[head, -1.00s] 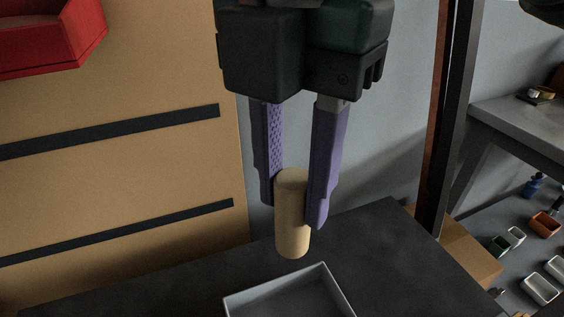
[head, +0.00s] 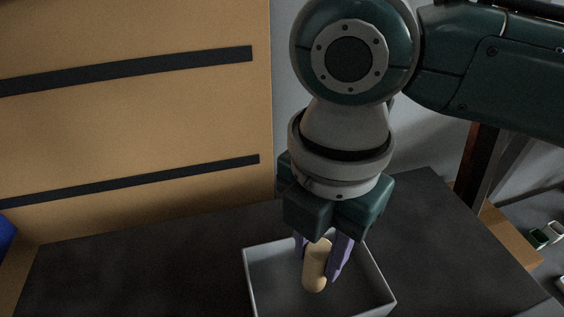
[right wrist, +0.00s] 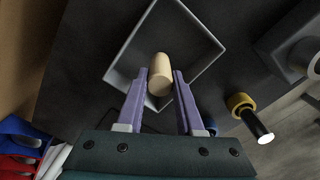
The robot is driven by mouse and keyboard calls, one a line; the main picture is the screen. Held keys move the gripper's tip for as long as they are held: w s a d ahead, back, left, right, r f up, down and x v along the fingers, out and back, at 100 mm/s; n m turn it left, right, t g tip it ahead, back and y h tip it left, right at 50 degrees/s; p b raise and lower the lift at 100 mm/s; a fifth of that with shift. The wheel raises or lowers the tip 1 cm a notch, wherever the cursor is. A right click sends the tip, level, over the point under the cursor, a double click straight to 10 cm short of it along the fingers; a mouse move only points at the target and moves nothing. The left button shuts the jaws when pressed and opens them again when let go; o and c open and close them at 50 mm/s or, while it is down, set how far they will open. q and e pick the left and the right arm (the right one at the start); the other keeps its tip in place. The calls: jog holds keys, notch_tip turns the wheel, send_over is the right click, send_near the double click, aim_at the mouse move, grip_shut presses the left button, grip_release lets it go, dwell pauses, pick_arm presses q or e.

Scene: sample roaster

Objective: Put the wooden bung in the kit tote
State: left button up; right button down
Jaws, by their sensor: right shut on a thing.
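The wooden bung (head: 317,266) is a pale tan cylinder. My right gripper (head: 322,268) is shut on it, with one purple finger on each side, and holds it roughly upright. In the head view the bung shows against the inside of the open grey tote (head: 279,277), within its rim. I cannot tell whether its lower end touches the floor. In the right wrist view the bung (right wrist: 160,74) is between the fingertips, with the tote (right wrist: 128,45) around and beyond it. My left gripper is not in view.
The tote stands on a dark table (head: 130,270) with free room to its left. A tan panel with black strips (head: 120,130) rises behind. The right wrist view shows a yellow ring-shaped thing (right wrist: 240,102), a grey box (right wrist: 298,48) and red and blue bins (right wrist: 20,150).

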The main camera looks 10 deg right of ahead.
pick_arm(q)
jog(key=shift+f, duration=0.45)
pick_arm(e)
notch_tip(320, 180, down, 2)
jog(key=shift+f, duration=0.2)
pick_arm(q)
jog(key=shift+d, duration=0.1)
pick_arm(e)
jog(key=shift+f, duration=0.15)
jog(key=c, duration=0.5)
grip_release()
jog(key=shift+c, duration=0.2)
